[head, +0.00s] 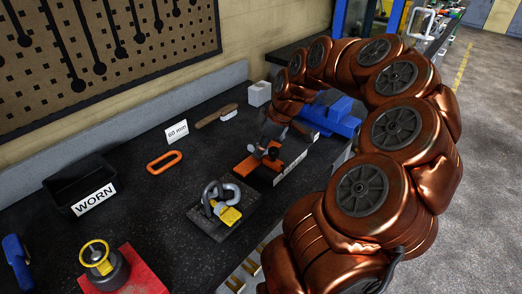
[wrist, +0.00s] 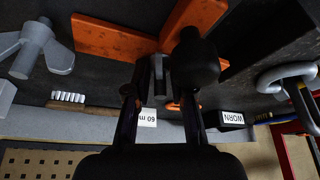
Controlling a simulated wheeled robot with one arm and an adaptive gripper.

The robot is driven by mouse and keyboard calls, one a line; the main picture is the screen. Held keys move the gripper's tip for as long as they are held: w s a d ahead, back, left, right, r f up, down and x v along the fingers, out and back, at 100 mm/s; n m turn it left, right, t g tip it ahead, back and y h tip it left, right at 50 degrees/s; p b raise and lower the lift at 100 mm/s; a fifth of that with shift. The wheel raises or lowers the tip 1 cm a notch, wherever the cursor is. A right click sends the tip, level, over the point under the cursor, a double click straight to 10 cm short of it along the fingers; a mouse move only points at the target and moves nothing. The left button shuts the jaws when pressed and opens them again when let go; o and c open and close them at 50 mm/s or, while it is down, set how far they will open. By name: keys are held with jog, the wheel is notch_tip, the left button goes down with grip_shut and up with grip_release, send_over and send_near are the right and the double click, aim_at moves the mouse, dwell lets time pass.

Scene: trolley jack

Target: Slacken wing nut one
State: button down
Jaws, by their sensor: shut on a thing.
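My gripper (wrist: 160,85) points at an orange fixture (wrist: 115,38) on the dark bench. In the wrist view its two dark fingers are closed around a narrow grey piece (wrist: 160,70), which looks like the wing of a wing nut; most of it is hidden. A second grey wing nut (wrist: 38,48) stands free at the upper left of the wrist view, clear of the fingers. In the head view my gripper (head: 272,138) is over the orange fixture (head: 246,167), and my arm hides part of it. I cannot read which nut is which.
A dark plate with a grey shackle and yellow part (head: 226,212) stands in front of the fixture. A WORN bin (head: 70,190), an orange loop (head: 164,162), a small sign (head: 176,131), a brush (head: 214,117) and a blue vise (head: 343,115) are around. Bare bench lies between bin and loop.

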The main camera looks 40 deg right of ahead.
jog(key=c, duration=1)
grip_release()
jog(key=v, duration=1.2)
jog(key=shift+w, duration=0.1)
